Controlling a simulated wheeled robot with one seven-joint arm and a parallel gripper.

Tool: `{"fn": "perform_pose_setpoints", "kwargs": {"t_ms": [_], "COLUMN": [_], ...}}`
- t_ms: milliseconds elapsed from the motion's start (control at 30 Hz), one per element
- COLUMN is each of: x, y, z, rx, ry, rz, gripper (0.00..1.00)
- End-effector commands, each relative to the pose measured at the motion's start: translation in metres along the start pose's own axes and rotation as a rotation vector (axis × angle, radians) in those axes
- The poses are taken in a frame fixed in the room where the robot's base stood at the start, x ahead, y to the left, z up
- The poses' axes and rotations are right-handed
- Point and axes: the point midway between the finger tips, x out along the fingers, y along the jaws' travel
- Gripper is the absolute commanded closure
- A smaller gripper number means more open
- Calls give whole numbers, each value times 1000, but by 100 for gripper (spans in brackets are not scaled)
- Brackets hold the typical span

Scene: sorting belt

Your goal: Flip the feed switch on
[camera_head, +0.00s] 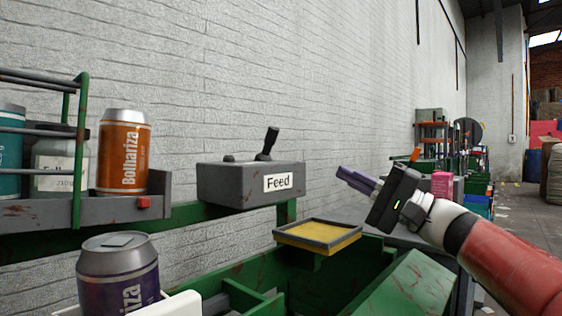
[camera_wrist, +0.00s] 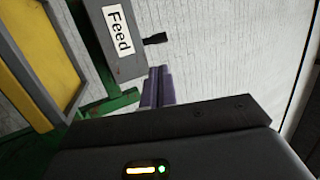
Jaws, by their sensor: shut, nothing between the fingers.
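The feed switch is a grey box labelled "Feed" (camera_head: 250,184) on a green rail in front of the white brick wall. Its black lever (camera_head: 267,144) stands on top and leans to the right. In the wrist view the box (camera_wrist: 122,50) is at the top, with the lever (camera_wrist: 155,39) sticking out to its right. My gripper (camera_head: 345,172) is to the right of the box at about label height, with its purple fingers shut and empty, pointing left. The fingers also show in the wrist view (camera_wrist: 158,84), below the lever and apart from it.
A yellow tray with a dark rim (camera_head: 318,235) sits below and right of the box. An orange can (camera_head: 123,150) stands on a grey shelf at left, and a purple can (camera_head: 118,278) is at the lower left. Green belt framing (camera_head: 400,290) fills the lower front.

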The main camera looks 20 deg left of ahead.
Motion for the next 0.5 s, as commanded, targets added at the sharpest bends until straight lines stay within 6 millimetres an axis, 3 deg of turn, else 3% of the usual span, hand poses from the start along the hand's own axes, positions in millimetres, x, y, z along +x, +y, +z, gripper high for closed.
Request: {"fn": "perform_pose_setpoints", "kwargs": {"t_ms": [367,500], "x": [0,10], "y": [1,1], "z": [0,0], "rx": [0,1], "ry": [0,-2], "rz": [1,1], "gripper": [100,100]}}
